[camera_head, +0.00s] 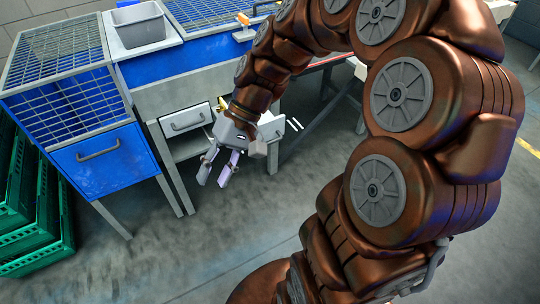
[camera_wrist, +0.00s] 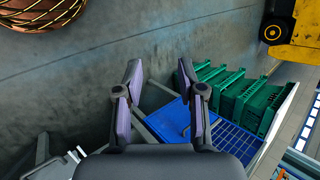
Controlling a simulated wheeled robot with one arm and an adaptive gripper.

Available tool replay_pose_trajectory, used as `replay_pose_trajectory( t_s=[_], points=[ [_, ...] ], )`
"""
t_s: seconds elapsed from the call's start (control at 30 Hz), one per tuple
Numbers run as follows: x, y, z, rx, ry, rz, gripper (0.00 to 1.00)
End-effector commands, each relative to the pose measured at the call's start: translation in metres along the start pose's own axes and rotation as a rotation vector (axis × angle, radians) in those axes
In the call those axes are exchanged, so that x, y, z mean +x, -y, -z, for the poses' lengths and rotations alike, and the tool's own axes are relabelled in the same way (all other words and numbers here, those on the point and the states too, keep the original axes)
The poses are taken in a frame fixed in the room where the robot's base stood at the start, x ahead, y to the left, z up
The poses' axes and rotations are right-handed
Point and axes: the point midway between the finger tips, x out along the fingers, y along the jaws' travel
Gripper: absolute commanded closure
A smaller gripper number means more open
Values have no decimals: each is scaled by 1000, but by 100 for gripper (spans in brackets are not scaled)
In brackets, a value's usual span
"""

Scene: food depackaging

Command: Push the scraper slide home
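I cannot tell for certain which part is the scraper slide. A small orange-handled piece (camera_head: 243,20) sits on the bench top. Below the bench are a white drawer front with a bar handle (camera_head: 186,121) and another pale drawer front (camera_head: 271,130), partly hidden by my gripper. My gripper (camera_head: 213,180) hangs in front of these drawers, pointing down, its two fingers apart with nothing between them. In the wrist view my gripper (camera_wrist: 160,72) is also open and empty, over bare floor. It looks apart from the drawers and handles.
A blue cabinet with a handle (camera_head: 97,165) and mesh top (camera_head: 60,55) stands at left. Green crates (camera_head: 38,235) are stacked beside it. A grey bin (camera_head: 138,24) sits on the bench. A yellow machine (camera_wrist: 295,35) shows in the wrist view. The floor in front (camera_head: 190,255) is clear.

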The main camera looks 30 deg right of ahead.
Motion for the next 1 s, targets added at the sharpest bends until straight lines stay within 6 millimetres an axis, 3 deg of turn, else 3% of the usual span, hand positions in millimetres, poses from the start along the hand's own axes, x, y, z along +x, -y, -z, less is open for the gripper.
replay_pose_trajectory(
  t_s=[0.03, 0.17, 0.37, 0.47, 0.6, 0.8, 0.9, 1.0],
  points=[
    [14, -17, 21, 21, -17, 58, 61],
    [17, -43, 67, 57, -77, 207, 61],
    [12, -105, 136, 127, -206, 426, 61],
    [7, -147, 167, 167, -286, 528, 61],
    [-2, -219, 204, 227, -416, 658, 61],
    [-14, -324, 233, 310, -600, 791, 61],
    [-20, -362, 238, 337, -670, 828, 61],
    [-23, -386, 240, 358, -714, 849, 61]
  ],
)
